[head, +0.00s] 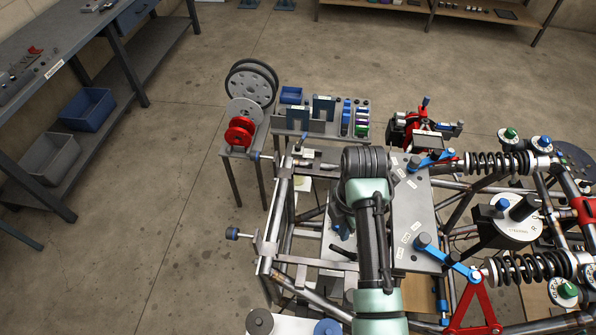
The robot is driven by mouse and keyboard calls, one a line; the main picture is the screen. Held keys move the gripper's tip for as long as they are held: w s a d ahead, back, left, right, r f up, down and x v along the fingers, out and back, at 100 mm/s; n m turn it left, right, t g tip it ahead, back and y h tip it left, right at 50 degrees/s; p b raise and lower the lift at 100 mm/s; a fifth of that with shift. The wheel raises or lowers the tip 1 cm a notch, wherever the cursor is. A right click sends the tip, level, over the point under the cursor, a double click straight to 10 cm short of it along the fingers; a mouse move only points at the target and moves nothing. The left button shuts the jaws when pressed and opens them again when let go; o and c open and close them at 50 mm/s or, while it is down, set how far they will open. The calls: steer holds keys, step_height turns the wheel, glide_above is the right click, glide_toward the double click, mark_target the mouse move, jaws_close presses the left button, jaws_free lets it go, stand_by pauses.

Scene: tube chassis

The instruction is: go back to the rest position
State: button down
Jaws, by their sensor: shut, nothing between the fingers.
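My arm (372,250), pale green with dark joints, reaches up from the bottom edge over the tube chassis (268,247). Its dark ringed elbow (365,162) is near the middle of the view. The part past the elbow bends down behind the nearer link. I cannot make out my gripper or its fingers; they are hidden by the arm.
The chassis carries a grey plate (418,213), coil-spring shocks (497,163) and blue and red brackets. Behind it stand a small parts table (312,127) and a stand with discs (251,85). A workbench (72,52) is at left. Floor between is clear.

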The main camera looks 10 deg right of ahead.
stand_by(0.4)
steer(key=w+a+r+m+t+b, duration=0.45)
steer(key=w+r+t, duration=0.25)
steer(key=w+r, duration=0.4)
steer(key=w+a+r+m+t+b, duration=0.2)
steer(key=a+r+m+t, duration=0.15)
steer(key=r, duration=0.45)
steer(key=w+a+r+m+t+b, duration=0.25)
steer(key=r+t, duration=0.25)
steer(key=r, duration=0.3)
steer(key=s+a+r+m+t+b, duration=0.1)
steer(key=s+r+m+t, duration=0.4)
steer(key=s+r, duration=0.5)
steer(key=s+a+r+m+t+b, duration=0.2)
steer(key=s+r+m+t, duration=0.3)
steer(key=s+r, duration=0.6)
step_height(320, 180, up, 3)
steer(key=shift+a+f+t+b, duration=0.1)
steer(key=shift+a+t+b, duration=0.2)
steer(key=shift+t+b, duration=0.6)
steer(key=shift+w+d, duration=0.1)
